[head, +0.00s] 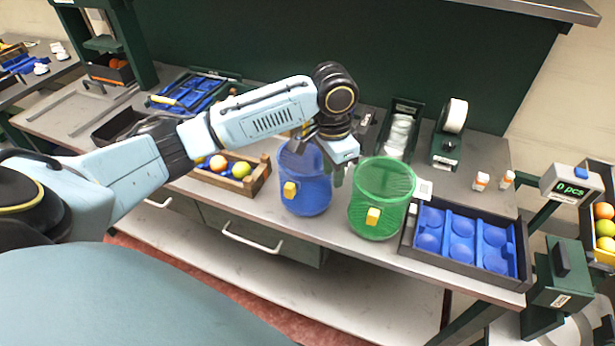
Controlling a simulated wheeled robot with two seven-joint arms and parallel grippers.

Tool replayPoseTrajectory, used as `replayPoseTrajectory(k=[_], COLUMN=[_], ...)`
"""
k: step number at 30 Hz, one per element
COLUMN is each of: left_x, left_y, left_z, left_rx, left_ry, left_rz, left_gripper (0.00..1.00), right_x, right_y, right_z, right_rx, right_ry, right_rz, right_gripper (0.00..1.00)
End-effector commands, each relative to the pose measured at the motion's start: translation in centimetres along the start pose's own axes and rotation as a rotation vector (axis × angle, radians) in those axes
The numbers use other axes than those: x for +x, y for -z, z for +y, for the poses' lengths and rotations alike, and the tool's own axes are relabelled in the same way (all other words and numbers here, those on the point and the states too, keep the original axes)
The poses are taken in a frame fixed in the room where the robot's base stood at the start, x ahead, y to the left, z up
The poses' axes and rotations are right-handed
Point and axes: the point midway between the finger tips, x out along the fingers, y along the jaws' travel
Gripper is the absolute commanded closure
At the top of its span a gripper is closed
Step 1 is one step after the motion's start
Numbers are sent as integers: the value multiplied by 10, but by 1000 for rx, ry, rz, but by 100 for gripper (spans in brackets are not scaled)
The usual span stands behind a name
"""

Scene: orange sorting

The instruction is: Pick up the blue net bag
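The blue net bag (305,188) stands upright on the grey workbench, with a yellow tag on its front. The green net bag (381,200) stands just to its right, also with a yellow tag. My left arm comes in from the left, and my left gripper (341,172) points down at the right side of the blue bag's rim, between the two bags. The gripper covers part of the blue bag's rim. Whether its fingers are apart or closed on the rim is too small to tell. My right gripper is not in view.
A dark tray with blue cups (462,238) lies right of the green bag. A wooden crate of fruit (240,180) is at the left, partly behind my arm. A tape dispenser (449,135) and small bottles (482,181) stand behind. A scale display (572,187) is at right.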

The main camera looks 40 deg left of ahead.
Motion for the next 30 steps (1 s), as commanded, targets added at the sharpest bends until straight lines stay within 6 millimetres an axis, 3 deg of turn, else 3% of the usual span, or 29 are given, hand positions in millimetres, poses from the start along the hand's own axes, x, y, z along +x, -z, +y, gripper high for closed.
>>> replayPoseTrajectory(k=[1,3,6,9,21,30], left_x=[-19,-35,-51,-55,12,37], left_y=[0,-1,-4,-6,-10,-10], left_z=[-14,-25,-36,-40,-41,-39], left_rx=[-18,-38,-61,-71,-73,-72], left_ry=[13,17,18,16,15,16], left_rz=[-13,-31,-49,-59,-61,-61], left_gripper=[70,70,70,70,70,70], right_x=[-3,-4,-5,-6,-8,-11], right_y=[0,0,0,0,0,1], right_z=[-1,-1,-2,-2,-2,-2], right_rx=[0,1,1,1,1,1], right_ry=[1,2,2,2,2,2], right_rz=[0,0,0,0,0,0], right_gripper=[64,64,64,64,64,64])
